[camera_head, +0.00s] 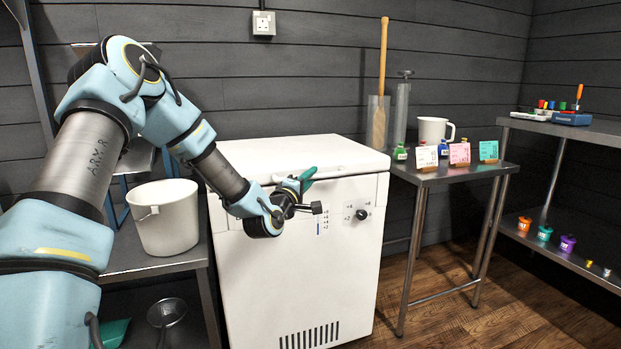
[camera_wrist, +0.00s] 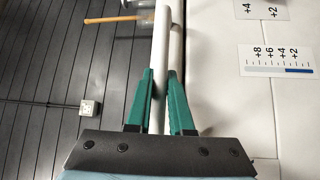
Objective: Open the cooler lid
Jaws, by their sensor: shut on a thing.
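The white chest cooler (camera_head: 300,270) stands against the wall, and its lid (camera_head: 290,155) lies flat on top, closed as far as I can see. A rail-like handle (camera_head: 350,175) runs along the lid's front edge. My gripper (camera_head: 305,180) is at the left-middle part of this handle, reaching in from the left. In the wrist view, the green fingers of my gripper (camera_wrist: 160,85) sit on both sides of the pale handle bar (camera_wrist: 160,50) and are shut on it. My wrist hides part of the cooler's upper front.
A white bucket (camera_head: 165,217) stands on a metal table left of the cooler. A steel table (camera_head: 425,178) to the right holds a white jug (camera_head: 434,130), bottles and cards. The dial (camera_head: 361,214) is on the cooler front. The floor in front right is clear.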

